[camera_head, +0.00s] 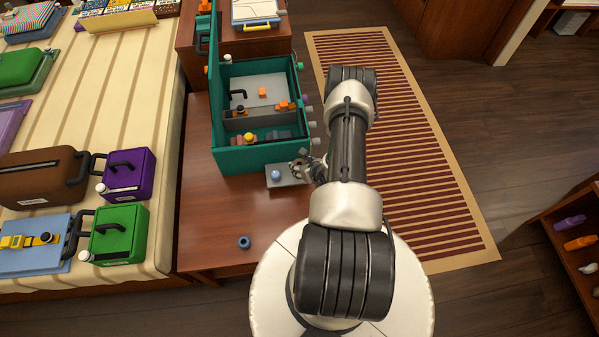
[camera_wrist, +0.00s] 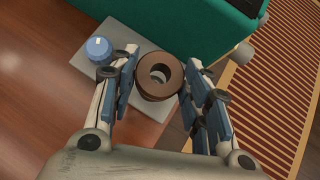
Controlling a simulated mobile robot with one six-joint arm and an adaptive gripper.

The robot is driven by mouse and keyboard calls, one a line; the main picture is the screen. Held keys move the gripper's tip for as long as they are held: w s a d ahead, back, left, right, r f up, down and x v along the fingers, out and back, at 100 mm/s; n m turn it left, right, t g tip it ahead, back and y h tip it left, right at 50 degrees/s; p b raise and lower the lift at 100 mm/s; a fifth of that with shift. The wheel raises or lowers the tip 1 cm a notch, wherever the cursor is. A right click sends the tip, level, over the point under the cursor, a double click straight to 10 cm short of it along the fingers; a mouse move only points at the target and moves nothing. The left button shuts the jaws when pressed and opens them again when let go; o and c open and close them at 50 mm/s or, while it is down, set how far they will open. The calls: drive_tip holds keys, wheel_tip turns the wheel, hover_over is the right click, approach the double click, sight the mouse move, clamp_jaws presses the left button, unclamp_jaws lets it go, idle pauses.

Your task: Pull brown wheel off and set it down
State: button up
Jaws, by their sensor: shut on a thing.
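The brown wheel (camera_wrist: 148,91) is a thick ring with a central hole, between my fingers in the wrist view. My gripper (camera_head: 303,167) is shut on it, with one finger on each side. The wheel is over the right part of a small grey plate (camera_wrist: 157,109). I cannot tell whether it touches the plate or a post. A blue knob (camera_wrist: 99,50) stands on the plate left of the wheel. In the head view the plate (camera_head: 288,182) lies in front of the green box, and my gripper mostly hides the wheel.
The open green box (camera_head: 235,159) stands just behind the plate on a wooden table (camera_head: 215,215). A blue ring (camera_head: 244,242) lies near the table's front edge. Bare tabletop is free around it. A bed with cases (camera_head: 125,175) is on the left, and a striped rug (camera_head: 430,170) on the right.

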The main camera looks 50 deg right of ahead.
sight(301, 161)
drive_tip(key=shift+r+p, duration=1)
drive_tip(key=shift+r, duration=0.7)
